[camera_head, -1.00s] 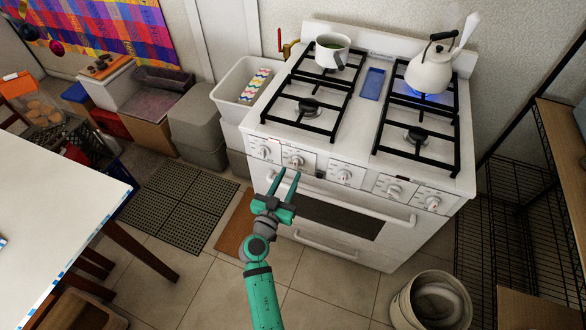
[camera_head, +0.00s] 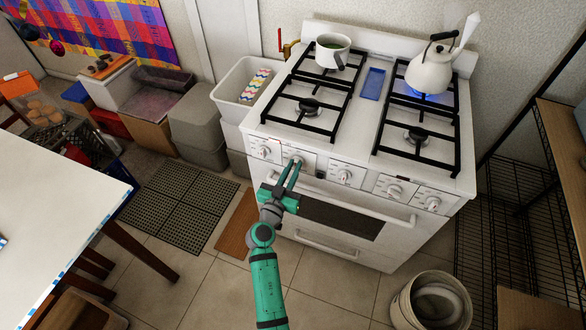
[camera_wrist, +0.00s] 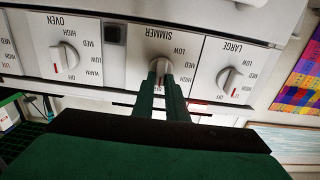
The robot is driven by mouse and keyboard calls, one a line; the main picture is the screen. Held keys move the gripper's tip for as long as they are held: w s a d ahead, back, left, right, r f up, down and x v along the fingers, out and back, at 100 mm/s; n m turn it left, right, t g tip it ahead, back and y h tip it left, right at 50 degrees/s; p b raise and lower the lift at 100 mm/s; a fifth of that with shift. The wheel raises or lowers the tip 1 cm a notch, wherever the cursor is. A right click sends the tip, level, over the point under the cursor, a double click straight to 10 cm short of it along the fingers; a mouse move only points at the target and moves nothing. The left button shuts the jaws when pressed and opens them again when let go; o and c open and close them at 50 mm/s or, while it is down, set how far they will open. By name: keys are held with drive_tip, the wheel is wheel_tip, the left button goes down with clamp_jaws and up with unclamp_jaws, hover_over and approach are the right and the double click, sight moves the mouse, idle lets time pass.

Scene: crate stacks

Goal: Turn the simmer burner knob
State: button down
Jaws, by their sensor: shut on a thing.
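The simmer knob (camera_wrist: 160,72) is a white dial on the stove's front panel, under an upside-down "SIMMER" label in the wrist view. My gripper (camera_wrist: 161,80) is shut on this knob, one finger on each side of it. In the head view my green gripper (camera_head: 294,166) reaches up to the second knob from the left, and its fingers hide most of that knob. The white stove (camera_head: 350,215) has several knobs in a row.
The large knob (camera_wrist: 230,81) and oven knob (camera_wrist: 64,58) sit on either side. The oven door handle (camera_head: 350,206) runs below the panel. A white table (camera_head: 60,200) stands left, a bin (camera_head: 405,305) at lower right. A pot (camera_head: 333,54) and kettle (camera_head: 430,70) stand on top.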

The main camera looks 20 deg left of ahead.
drive_tip(key=shift+a+n, duration=0.2)
drive_tip(key=shift+n, duration=1.5)
drive_tip(key=shift+a+n, duration=0.15)
drive_tip(key=shift+n, duration=1.55)
drive_tip(key=c, duration=1.8)
unclamp_jaws()
drive_tip(key=shift+o, duration=0.2)
drive_tip(key=shift+s+f, duration=0.1)
drive_tip(key=shift+s, duration=0.05)
drive_tip(key=s, duration=1)
drive_tip(key=shift+s+a, duration=0.2)
drive_tip(key=shift+s, duration=0.1)
